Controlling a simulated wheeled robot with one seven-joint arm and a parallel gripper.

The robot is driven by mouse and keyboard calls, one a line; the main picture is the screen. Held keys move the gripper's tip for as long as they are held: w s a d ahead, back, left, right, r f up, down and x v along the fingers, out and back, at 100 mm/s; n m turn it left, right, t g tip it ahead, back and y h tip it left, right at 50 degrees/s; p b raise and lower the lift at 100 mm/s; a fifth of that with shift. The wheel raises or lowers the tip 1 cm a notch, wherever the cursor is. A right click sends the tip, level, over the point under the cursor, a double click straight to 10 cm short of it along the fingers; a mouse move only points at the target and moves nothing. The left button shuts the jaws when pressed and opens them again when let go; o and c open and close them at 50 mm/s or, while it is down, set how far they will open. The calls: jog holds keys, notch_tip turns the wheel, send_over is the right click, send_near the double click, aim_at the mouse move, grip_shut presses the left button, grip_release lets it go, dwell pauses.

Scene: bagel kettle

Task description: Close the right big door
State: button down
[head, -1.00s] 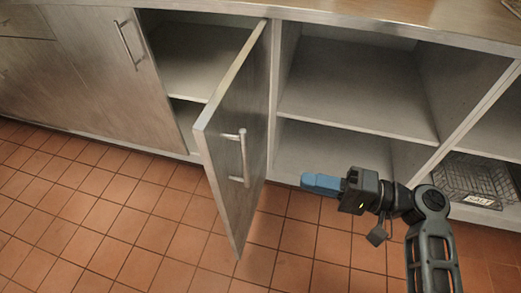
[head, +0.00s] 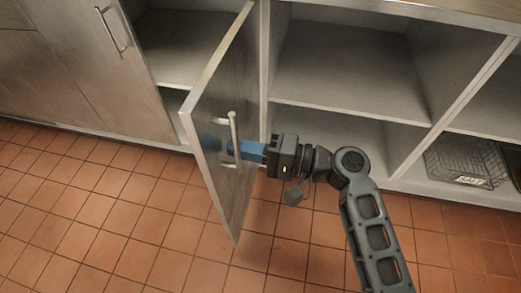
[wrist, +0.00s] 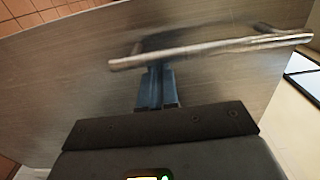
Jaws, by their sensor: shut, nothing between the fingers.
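The right big door (head: 225,95) is a wood-grain panel with a metal bar handle (head: 233,137). It stands wide open, swung out from the cabinet, its handle side facing my arm. My gripper (head: 236,149) is shut and empty, with blue fingers pointing left at the door face beside the handle. In the wrist view the handle (wrist: 210,50) crosses above the fingers (wrist: 155,90), and the door panel (wrist: 75,70) fills most of the background. The fingertips are at or very near the panel; I cannot tell whether they touch it.
The left door (head: 85,60) is closed. The cabinet behind the open door shows an empty shelf (head: 180,45). Open empty shelves (head: 345,85) lie to the right, with a wire basket (head: 465,160) farther right. The tiled floor (head: 110,215) in front is clear.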

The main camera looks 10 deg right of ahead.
jog(key=shift+w+a, duration=0.1)
jog(key=shift+a, duration=0.2)
